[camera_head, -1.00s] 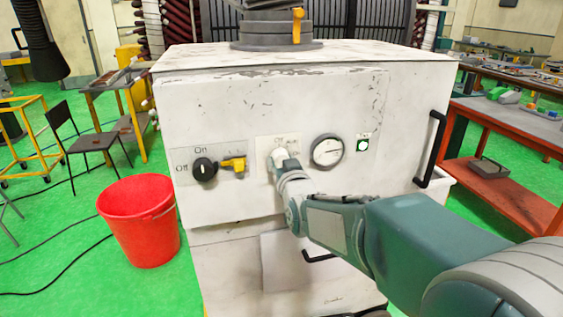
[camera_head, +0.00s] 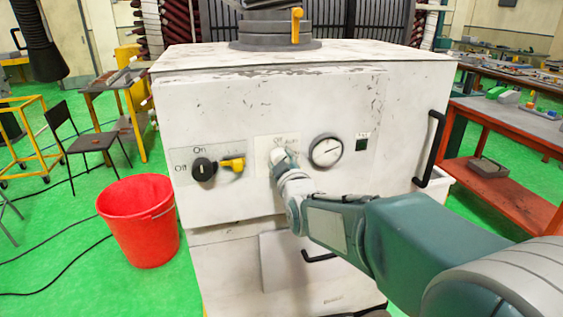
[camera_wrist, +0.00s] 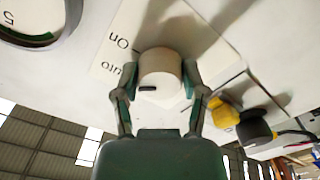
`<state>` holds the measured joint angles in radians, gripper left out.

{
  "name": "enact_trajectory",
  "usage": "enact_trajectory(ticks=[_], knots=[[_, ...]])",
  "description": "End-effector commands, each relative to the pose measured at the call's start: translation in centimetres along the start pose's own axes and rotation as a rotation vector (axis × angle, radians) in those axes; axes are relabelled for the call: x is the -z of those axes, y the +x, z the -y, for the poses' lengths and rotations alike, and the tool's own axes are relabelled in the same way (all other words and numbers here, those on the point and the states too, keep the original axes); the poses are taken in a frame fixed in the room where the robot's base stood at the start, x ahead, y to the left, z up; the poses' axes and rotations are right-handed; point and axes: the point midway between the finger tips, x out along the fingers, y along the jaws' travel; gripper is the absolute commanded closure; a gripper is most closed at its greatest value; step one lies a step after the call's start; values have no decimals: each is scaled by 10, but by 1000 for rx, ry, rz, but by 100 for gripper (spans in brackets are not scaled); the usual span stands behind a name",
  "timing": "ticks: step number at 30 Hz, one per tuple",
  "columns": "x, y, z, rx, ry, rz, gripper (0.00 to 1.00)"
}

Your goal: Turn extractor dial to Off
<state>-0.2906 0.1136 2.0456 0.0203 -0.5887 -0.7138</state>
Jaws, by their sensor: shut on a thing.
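The pale, round extractor dial (camera_wrist: 160,76) shows in the wrist view between my gripper's two fingers, with a dark mark low on its face. My gripper (camera_wrist: 160,70) is shut on its sides. Upside-down print reading "On" shows on the white label (camera_wrist: 122,44) beside it; the rest is partly hidden. In the head view my gripper (camera_head: 281,160) reaches the label on the white cabinet (camera_head: 230,110) front and covers most of the dial. I cannot read exactly which setting the dial points to.
A black knob (camera_head: 203,169) and a yellow handle (camera_head: 232,163) sit left of the dial. A round gauge (camera_head: 326,151) and a dark indicator (camera_head: 362,142) are to the right. A black cabinet handle (camera_head: 430,149) stands out farther right. A red bucket (camera_head: 140,222) is on the floor.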

Motion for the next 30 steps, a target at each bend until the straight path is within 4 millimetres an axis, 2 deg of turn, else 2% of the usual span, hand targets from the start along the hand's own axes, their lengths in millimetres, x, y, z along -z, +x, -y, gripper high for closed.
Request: enact_trajectory(ticks=[18,30], knots=[[1,0,0,2,-576,-2,92],[1,0,0,4,-822,-2,92]])
